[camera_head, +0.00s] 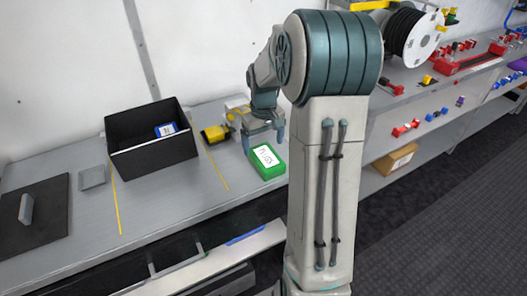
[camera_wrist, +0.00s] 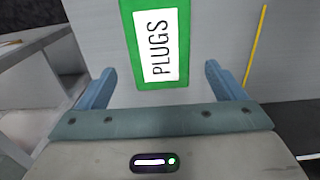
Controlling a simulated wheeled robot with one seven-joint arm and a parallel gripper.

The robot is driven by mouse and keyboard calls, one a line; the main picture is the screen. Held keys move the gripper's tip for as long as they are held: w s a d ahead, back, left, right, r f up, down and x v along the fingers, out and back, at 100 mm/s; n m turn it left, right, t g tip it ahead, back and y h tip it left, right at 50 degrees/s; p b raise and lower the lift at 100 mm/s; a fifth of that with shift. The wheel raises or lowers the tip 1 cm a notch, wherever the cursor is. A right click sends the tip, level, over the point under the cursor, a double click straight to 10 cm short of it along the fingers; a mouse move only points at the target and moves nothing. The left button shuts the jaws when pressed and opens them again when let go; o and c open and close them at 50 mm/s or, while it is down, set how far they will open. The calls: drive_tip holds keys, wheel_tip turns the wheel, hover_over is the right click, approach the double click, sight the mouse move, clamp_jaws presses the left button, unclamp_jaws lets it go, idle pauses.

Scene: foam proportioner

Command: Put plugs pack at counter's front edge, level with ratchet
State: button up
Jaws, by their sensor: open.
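The plugs pack (camera_head: 267,161) is a green box with a white label, lying on the grey counter (camera_head: 180,205) close to its front edge. In the wrist view the pack (camera_wrist: 160,45) shows its "PLUGS" label, with its near end between and a little beyond my fingers. My gripper (camera_head: 263,137) is open just behind and above the pack, and no finger clearly touches it. In the wrist view there is a gap on both sides between the pack and the blue fingers. I cannot identify the ratchet for certain.
A black open bin (camera_head: 150,160) holding a blue pack (camera_head: 165,129) stands left of my gripper. A yellow and black object (camera_head: 214,133) lies beside it. A dark mat (camera_head: 35,215) with a grey piece lies far left. Yellow lines mark the counter; its front strip between them is clear.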

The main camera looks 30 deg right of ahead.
sight(263, 153)
wheel_tip(263, 153, up, 7)
drive_tip(key=s+a+t, duration=0.1)
drive_tip(key=s+a, duration=0.6)
drive_tip(key=s, duration=0.3)
drive_tip(key=s+a+t, duration=0.1)
drive_tip(key=s+a, duration=0.6)
drive_tip(key=s, duration=0.3)
drive_tip(key=shift+s+r+m+t, duration=0.25)
drive_tip(key=shift+r+m+t, duration=0.05)
drive_tip(key=shift+r+t, duration=0.15)
